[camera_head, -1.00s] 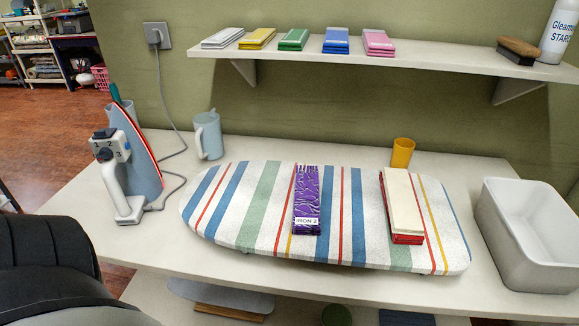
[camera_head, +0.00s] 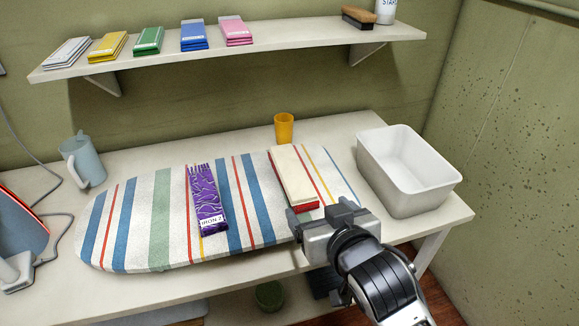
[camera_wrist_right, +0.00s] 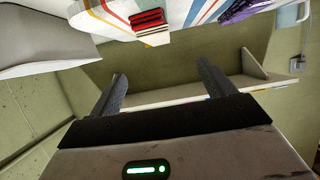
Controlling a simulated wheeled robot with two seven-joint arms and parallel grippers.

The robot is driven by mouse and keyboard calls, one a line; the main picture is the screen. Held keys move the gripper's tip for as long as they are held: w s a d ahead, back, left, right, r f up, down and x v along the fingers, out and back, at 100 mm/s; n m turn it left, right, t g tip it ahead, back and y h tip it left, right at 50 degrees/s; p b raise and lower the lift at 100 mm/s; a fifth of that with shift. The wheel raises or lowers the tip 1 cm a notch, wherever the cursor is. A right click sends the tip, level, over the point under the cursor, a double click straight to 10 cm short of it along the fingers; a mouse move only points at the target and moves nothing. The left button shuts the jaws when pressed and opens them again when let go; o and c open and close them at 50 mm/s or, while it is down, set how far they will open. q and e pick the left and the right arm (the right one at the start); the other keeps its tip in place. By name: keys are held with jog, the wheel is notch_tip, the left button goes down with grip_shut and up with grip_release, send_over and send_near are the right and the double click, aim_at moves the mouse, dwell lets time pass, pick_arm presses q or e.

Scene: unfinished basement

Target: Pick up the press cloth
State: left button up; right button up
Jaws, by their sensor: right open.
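A cream folded cloth, which looks like the press cloth (camera_head: 292,172), lies on a red folded cloth (camera_head: 307,207) on the right part of the striped ironing board (camera_head: 160,215). A purple patterned cloth (camera_head: 205,195) with an "IRON 2" label lies to its left. My right gripper (camera_head: 321,217) is open and empty, near the cloth stack's front end. The right wrist view shows its two spread fingers (camera_wrist_right: 160,78), with the red cloth (camera_wrist_right: 148,17) and cream cloth (camera_wrist_right: 155,38) beyond them at the top. My left gripper is not in view.
A white bin (camera_head: 430,188) stands right of the board. A yellow cup (camera_head: 284,128) stands behind it, and a pale blue jug (camera_head: 84,162) at the left. The iron (camera_head: 18,230) is at the left edge. A wall shelf (camera_head: 270,48) with several folded cloths hangs above.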

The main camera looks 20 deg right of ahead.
send_near(298, 183)
jog(key=w, duration=0.2)
jog(key=shift+w+a+f, duration=0.35)
jog(key=shift+a, duration=0.05)
jog(key=shift+d+p+x, duration=0.2)
jog(key=shift+p+x, duration=0.1)
jog(key=shift+x, duration=1.05)
jog(key=shift+d+p+x, duration=0.2)
jog(key=shift+p+x, duration=0.05)
jog(key=shift+x, duration=1.05)
jog(key=shift+f, duration=0.15)
jog(key=c, duration=1.1)
jog(key=shift+c, duration=0.2)
